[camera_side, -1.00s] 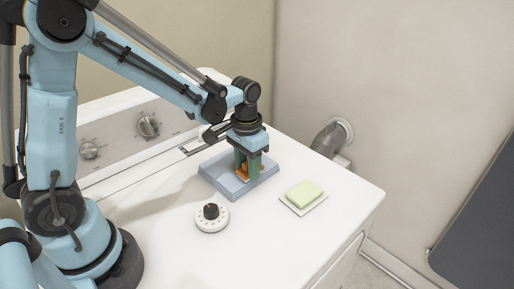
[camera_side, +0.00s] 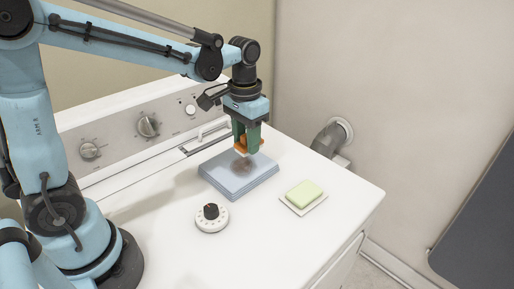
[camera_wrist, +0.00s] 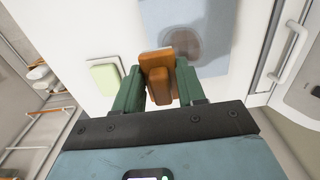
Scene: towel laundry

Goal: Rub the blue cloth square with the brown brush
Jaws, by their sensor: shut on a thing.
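The blue cloth square (camera_side: 226,181) lies folded flat in layers on the white machine top, with a dark brownish smudge on its upper right part. It also shows in the wrist view (camera_wrist: 215,25), with the smudge as a round grey-brown patch. My gripper (camera_side: 246,146) is above the smudge, pointing down. Its green fingers are shut on the brown brush (camera_side: 240,145), which also shows between the fingers in the wrist view (camera_wrist: 157,72). The brush appears to be held a little above the cloth, with pale bristles facing down.
A green soap bar (camera_side: 304,193) on a pale dish lies right of the cloth. A white round timer with a dark knob (camera_side: 211,212) stands in front of it. The control panel (camera_side: 115,135) with dials rises behind. The front right of the top is clear.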

